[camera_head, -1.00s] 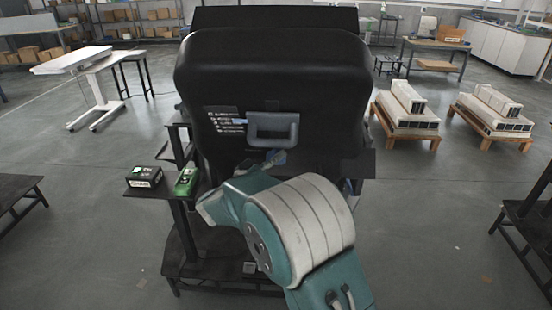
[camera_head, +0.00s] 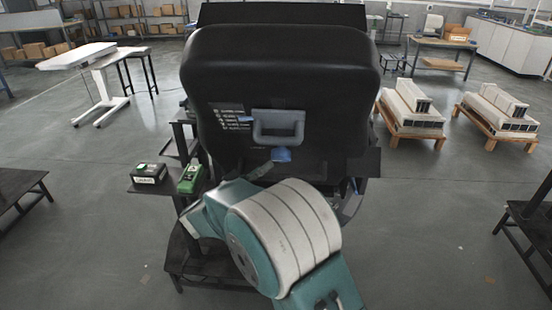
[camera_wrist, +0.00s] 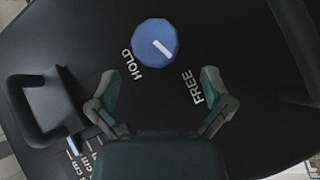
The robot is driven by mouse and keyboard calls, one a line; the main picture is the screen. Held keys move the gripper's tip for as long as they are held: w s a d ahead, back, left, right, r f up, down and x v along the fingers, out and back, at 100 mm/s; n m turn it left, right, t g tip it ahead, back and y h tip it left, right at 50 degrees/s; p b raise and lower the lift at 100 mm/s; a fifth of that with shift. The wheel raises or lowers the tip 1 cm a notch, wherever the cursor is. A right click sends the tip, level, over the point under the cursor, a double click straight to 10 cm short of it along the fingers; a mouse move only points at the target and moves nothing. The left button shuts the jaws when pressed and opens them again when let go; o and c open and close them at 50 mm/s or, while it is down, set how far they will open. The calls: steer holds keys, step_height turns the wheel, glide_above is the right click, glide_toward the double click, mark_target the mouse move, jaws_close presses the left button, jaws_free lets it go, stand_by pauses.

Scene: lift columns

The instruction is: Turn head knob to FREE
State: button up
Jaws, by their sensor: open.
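The round blue head knob (camera_wrist: 155,42) is on a black panel, with HOLD printed to its lower left and FREE to its lower right in the wrist view. Its white mark runs from near the centre toward the lower right, on the FREE side. In the head view, the blue knob (camera_head: 281,154) shows below the grey handle. My gripper (camera_wrist: 160,88) is open and empty. Its fingers are apart, below the knob in the wrist view and not around it. In the head view, my arm hides part of the lower panel.
A grey handle (camera_head: 278,127) stands out from the black panel (camera_head: 330,95), with a scale and a small blue pointer beside it. A green device (camera_head: 191,179) and a black box (camera_head: 148,173) sit on a side shelf at left. Open floor lies on both sides.

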steer(key=v, duration=0.7)
steer(key=shift+a, duration=0.1)
